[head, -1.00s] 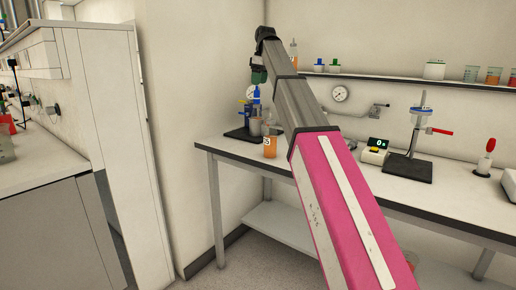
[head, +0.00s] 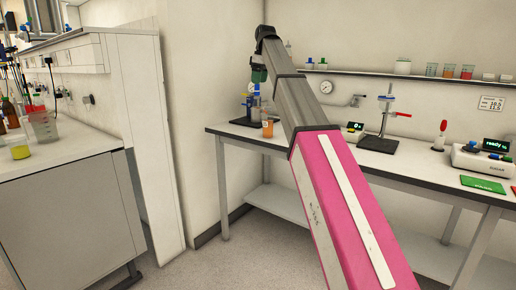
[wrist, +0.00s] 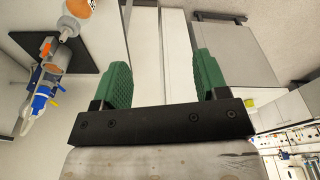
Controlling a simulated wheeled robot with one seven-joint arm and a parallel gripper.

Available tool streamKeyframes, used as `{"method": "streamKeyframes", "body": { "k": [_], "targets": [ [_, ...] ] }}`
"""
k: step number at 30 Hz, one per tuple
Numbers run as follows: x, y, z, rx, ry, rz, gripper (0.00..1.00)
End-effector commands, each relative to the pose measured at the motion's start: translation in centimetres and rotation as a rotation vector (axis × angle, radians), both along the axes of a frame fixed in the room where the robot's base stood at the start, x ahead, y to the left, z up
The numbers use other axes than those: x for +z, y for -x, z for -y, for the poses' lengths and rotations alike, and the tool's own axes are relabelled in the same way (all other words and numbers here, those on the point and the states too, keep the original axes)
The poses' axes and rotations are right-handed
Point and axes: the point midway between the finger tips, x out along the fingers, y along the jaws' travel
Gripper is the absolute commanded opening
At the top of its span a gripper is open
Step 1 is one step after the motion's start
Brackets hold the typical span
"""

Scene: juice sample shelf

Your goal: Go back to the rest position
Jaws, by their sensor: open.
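My gripper (wrist: 162,80) is open in the wrist view, with its two green finger pads apart and nothing between them. In the head view, my arm reaches up and away, and the gripper (head: 259,74) shows small and dark green at its far end. It is in the air, apart from the bench as far as I can see. A container of orange juice (head: 268,129) stands on the bench (head: 300,145), below the gripper in the picture. A stand with blue parts (head: 248,117) is beside it, and it also shows in the wrist view (wrist: 45,80).
A wall shelf (head: 385,76) holds several beakers. A clamp stand (head: 380,143), a red-handled tool (head: 439,138), a scale (head: 482,160) and a green mat (head: 483,184) are on the bench to the right. Another counter (head: 60,160) with glassware is at left. Floor shows between them.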

Motion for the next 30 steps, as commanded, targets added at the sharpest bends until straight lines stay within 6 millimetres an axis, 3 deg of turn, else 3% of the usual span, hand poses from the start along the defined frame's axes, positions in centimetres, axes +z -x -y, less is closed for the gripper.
{"method": "streamKeyframes", "body": {
  "k": [11, 17, 23, 30],
  "targets": [
    [-4.2, 0.0, 0.8, -0.057, 0.002, -0.01, 0.67],
    [-8.2, 0.2, 1.7, -0.113, 0.005, -0.019, 0.67],
    [-14.2, 0.8, 3.1, -0.199, 0.009, -0.032, 0.67],
    [-25.3, 3.0, 5.8, -0.365, 0.018, -0.057, 0.67]
  ]
}}
